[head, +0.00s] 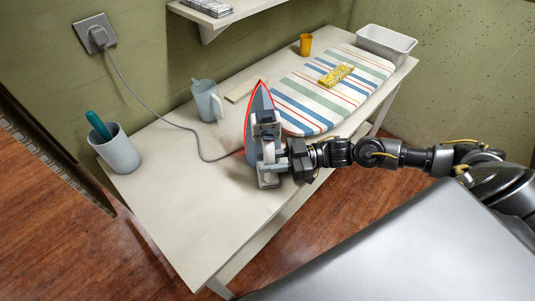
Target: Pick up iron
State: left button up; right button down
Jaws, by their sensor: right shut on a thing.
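The iron (252,117) is blue-grey with a red-orange edge around its soleplate. It stands tip up over the white table (180,200), beside the near left end of the ironing board. Its grey cord runs to a plug at the wall socket. My right gripper (269,160) reaches in from the right and is shut on the iron, covering much of its handle and body. I cannot tell whether the iron's heel touches the table. My left gripper is not in view.
A striped ironing board (296,106) carries a yellow box (336,75). A grey pitcher (207,100), a grey cup (117,150) with a teal-handled item, an orange cup (305,44) and a white bin (386,43) stand around. A shelf (230,15) overhangs the back. The table's front left is clear.

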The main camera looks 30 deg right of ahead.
jog(key=shift+w+r, duration=0.1)
jog(key=shift+r, duration=0.7)
jog(key=s+d+r, duration=0.6)
jog(key=s+r, duration=0.5)
jog(key=s, duration=0.1)
jog(key=shift+s+r, duration=0.25)
jog(key=shift+s, duration=0.1)
jog(key=shift+d, duration=0.1)
